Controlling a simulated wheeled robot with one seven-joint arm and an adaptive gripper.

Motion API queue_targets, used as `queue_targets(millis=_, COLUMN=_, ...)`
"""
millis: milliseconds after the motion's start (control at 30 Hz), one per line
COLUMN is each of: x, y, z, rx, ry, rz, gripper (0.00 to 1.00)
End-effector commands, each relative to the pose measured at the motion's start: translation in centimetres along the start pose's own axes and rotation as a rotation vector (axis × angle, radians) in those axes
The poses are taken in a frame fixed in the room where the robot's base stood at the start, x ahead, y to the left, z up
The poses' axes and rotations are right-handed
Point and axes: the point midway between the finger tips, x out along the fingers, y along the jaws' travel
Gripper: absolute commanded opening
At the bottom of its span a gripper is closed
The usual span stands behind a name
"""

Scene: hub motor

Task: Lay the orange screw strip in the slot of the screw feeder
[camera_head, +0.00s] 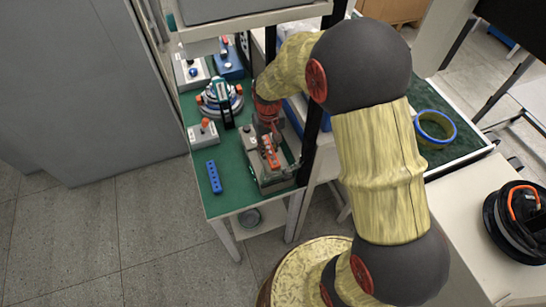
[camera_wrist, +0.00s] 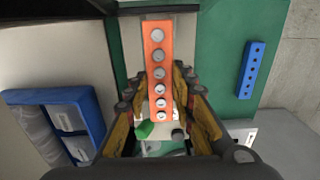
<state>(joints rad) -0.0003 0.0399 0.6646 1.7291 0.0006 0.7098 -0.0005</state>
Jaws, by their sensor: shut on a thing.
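The orange screw strip (camera_wrist: 158,60) carries a row of several silver screws. It lies lengthwise between the fingers of my gripper (camera_wrist: 160,90), which is shut on it, and its far end reaches beyond the fingertips. In the head view the strip (camera_head: 271,157) shows just in front of my gripper (camera_head: 268,138), over the grey screw feeder (camera_head: 272,183). In the wrist view the pale feeder body (camera_wrist: 196,36) lies beneath and around the strip. The strip covers part of the feeder, and I cannot tell whether it touches the slot.
A blue strip (camera_head: 214,177) lies on the green table mat (camera_head: 231,192) left of the feeder. A small box with a red knob (camera_head: 203,134), a round fixture (camera_head: 219,98) and blue and grey boxes stand farther back. A blue-rimmed bin (camera_wrist: 55,115) is left in the wrist view.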

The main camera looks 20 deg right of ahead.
Motion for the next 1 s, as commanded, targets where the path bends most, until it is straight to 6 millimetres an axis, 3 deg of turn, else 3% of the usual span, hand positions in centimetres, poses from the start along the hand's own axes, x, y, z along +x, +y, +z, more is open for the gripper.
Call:
queue_targets(millis=500, x=5.6, y=0.0, z=0.0, rx=0.000, ry=0.000, rz=0.000, gripper=0.00)
queue_targets(millis=1000, x=6.4, y=0.0, z=-0.1, rx=0.000, ry=0.002, rz=0.000, gripper=0.00)
